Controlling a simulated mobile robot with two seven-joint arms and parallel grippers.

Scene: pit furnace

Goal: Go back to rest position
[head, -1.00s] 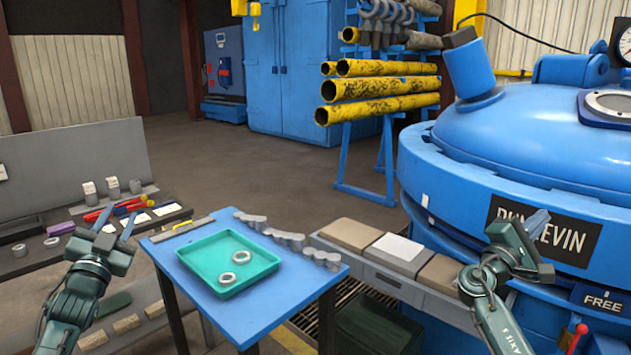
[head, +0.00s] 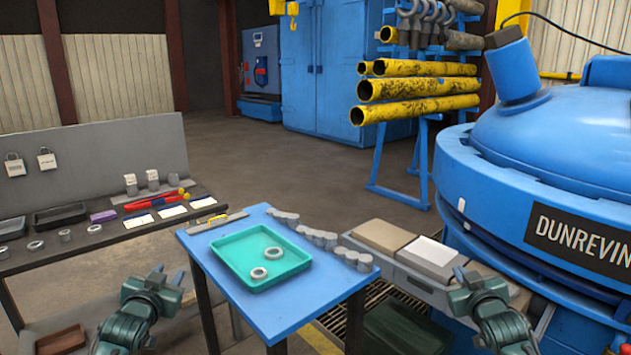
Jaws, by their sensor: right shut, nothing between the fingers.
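My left gripper (head: 168,274) is raised at the lower left, in front of the dark shelf and left of the blue table. Its fingers are small and seen from behind, so their gap is unclear; I see nothing held in it. My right gripper (head: 470,276) is at the lower right, in front of the grey bench and right of the blue table. It is shut and empty. Both grippers appear apart from the furniture, with their forearms coming up from the bottom edge.
The blue table (head: 300,306) stands between my arms, with a teal tray (head: 290,275) holding two metal rings. A dark shelf (head: 130,232) with small parts is at left. The grey bench (head: 400,262) and blue furnace (head: 560,160) are at right.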

